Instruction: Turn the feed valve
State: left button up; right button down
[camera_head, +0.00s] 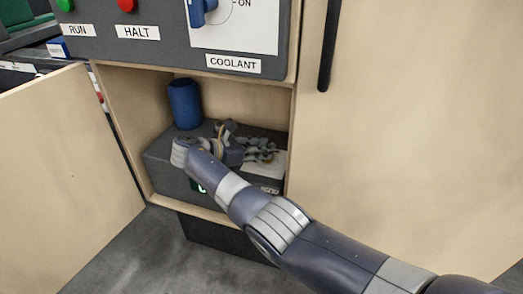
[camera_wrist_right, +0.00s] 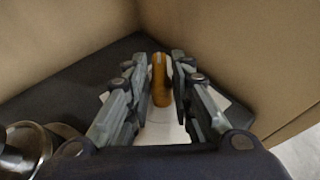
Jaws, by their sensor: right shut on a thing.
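The feed valve's orange handle (camera_wrist_right: 160,82) stands between the two fingers of my right gripper (camera_wrist_right: 166,66) in the right wrist view. The fingers are shut on it. A white plate lies below the handle. In the head view, my right gripper (camera_head: 262,150) reaches into the open cabinet, over a dark grey block (camera_head: 170,165). My left gripper is not in view.
A blue cylinder (camera_head: 185,103) stands at the back left of the block. The open door (camera_head: 75,165) is on the left, a closed door (camera_head: 410,120) on the right. Above is a panel (camera_head: 180,48) with RUN, HALT and COOLANT labels and a blue knob (camera_head: 198,12).

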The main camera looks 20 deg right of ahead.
jog(key=shift+f, duration=0.1)
dwell(0.3)
jog(key=c, duration=1.6)
grip_release()
notch_tip(320, 180, up, 10)
jog(key=shift+r, duration=0.1)
